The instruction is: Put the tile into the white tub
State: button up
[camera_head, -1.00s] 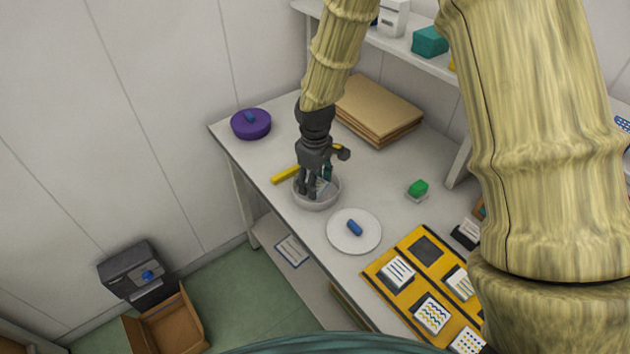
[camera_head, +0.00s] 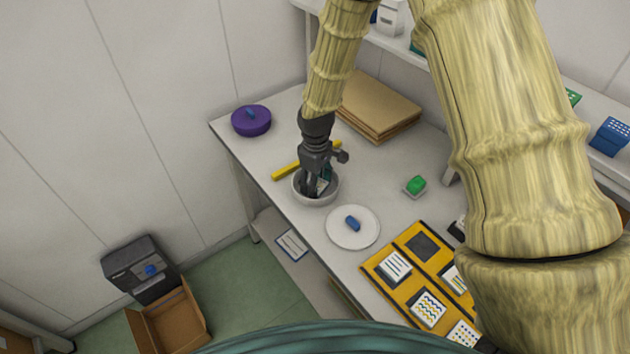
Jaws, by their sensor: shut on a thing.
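The white tub (camera_head: 318,202) stands near the left edge of the table, left of the white plate. My gripper (camera_head: 314,190) points down with its fingers inside the tub's rim. It is shut on the tile (camera_head: 322,184), a small pale piece with dark marks, of which only a part shows beside the fingers. The fingers and the tub wall hide the rest, so I cannot tell whether the tile touches the tub's floor.
A white plate (camera_head: 342,239) with a blue piece (camera_head: 352,223) is close to the tub. A yellow bar (camera_head: 286,173) lies behind it. A yellow board (camera_head: 383,267) with several tiles is at front right. A purple round container (camera_head: 250,121) and brown folders (camera_head: 381,100) stand farther back.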

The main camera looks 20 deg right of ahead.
jog(key=shift+f, duration=0.15)
jog(key=o, duration=1.1)
jog(key=shift+r+b, duration=1.65)
jog(key=shift+r, duration=4.5)
